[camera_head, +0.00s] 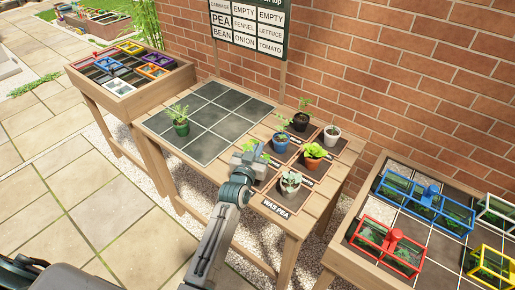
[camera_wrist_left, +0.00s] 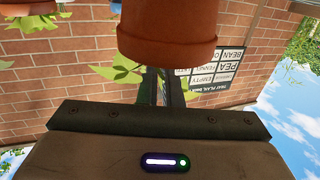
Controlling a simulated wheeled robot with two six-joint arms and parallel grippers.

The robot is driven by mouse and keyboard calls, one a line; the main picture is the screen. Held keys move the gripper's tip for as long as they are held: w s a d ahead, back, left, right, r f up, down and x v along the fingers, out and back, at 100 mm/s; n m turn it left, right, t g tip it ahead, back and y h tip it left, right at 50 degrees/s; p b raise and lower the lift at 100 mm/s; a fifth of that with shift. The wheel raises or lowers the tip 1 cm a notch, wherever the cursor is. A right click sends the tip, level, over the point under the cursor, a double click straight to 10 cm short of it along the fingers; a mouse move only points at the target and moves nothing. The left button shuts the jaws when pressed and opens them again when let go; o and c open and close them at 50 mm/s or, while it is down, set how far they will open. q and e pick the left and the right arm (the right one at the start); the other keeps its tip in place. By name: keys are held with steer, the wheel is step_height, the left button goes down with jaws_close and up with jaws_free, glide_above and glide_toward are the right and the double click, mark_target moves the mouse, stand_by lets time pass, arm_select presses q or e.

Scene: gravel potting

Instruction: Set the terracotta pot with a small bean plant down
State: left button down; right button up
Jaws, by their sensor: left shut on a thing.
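My left gripper (camera_head: 252,163) is over the front part of the potting table (camera_head: 233,178), beside the dark label squares. It is shut on the terracotta pot (camera_wrist_left: 170,36), which fills the top middle of the left wrist view. In the head view the gripper hides the pot body, and green leaves (camera_head: 262,151) show just behind it. I cannot tell whether the pot touches the table. The left fingers (camera_wrist_left: 160,88) show dark against the wall in the wrist view. My right gripper is not in view.
Close by stand a blue pot (camera_head: 281,144), an orange pot (camera_head: 312,162) and a pale succulent pot (camera_head: 289,190); black and white pots stand behind. A dark gridded mat (camera_head: 215,120) is mostly clear, with a green pot (camera_head: 181,129) at its left. A sign (camera_head: 250,22) stands behind.

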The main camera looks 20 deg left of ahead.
arm_select(q)
steer(key=c, duration=1.6)
jaws_free()
steer(key=shift+f, duration=0.1)
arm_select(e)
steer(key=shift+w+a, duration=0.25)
arm_select(q)
steer(key=shift+r, duration=0.2)
steer(key=s+b, duration=0.2)
steer(key=s, duration=1)
steer(key=shift+a, duration=0.25)
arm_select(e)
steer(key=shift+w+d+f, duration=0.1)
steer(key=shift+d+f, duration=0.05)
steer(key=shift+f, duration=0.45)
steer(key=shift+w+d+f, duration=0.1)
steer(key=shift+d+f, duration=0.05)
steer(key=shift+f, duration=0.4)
arm_select(q)
steer(key=shift+f, duration=0.1)
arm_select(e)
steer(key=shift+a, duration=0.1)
